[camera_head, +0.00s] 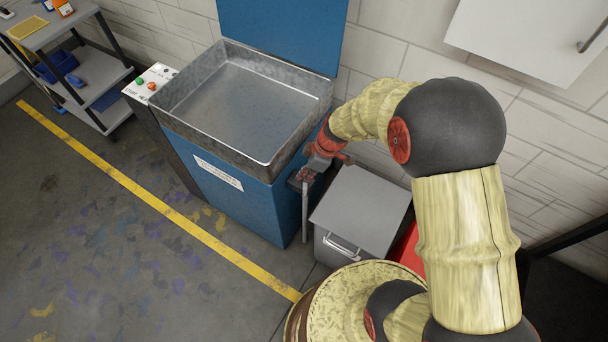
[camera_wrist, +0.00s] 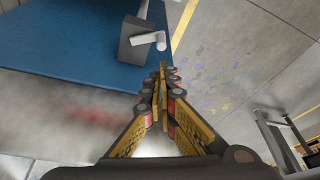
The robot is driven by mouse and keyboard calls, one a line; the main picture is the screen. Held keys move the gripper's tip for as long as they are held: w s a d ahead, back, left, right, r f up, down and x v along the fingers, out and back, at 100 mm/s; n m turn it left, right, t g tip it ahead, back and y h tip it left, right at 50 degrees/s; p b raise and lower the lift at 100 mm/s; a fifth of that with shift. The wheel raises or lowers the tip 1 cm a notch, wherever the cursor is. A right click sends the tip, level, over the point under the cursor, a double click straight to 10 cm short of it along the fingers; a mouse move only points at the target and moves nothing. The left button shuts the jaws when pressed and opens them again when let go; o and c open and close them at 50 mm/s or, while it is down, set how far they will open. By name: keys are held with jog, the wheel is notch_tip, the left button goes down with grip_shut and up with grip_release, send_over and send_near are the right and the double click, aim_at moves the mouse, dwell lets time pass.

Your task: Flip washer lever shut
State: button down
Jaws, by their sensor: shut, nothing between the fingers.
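The washer (camera_head: 245,190) is a blue cabinet with an open metal basin and a raised blue lid. Its lever (camera_head: 305,212) is a grey bar hanging down from a small grey box on the right side. In the wrist view the lever (camera_wrist: 150,41) shows as a pale short cylinder on its grey box (camera_wrist: 132,45), foreshortened. My gripper (camera_head: 311,171) is beside the lever's box, just above it in the head view and partly covering it. In the wrist view my gripper (camera_wrist: 163,82) is shut and empty, its fingertips appearing a little short of the lever. I cannot tell whether they touch.
A grey lidded bin (camera_head: 362,212) stands right of the washer, close under my arm. A button panel (camera_head: 150,82) is at the washer's left. A shelf cart (camera_head: 60,40) stands far left. The floor in front is clear.

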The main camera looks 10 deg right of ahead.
jog(key=b, duration=0.2)
send_over(305, 185)
jog(key=s+a, duration=0.2)
jog(key=a, duration=0.1)
notch_tip(305, 185, down, 7)
jog(key=shift+w+r, duration=0.1)
jog(key=shift+w, duration=0.05)
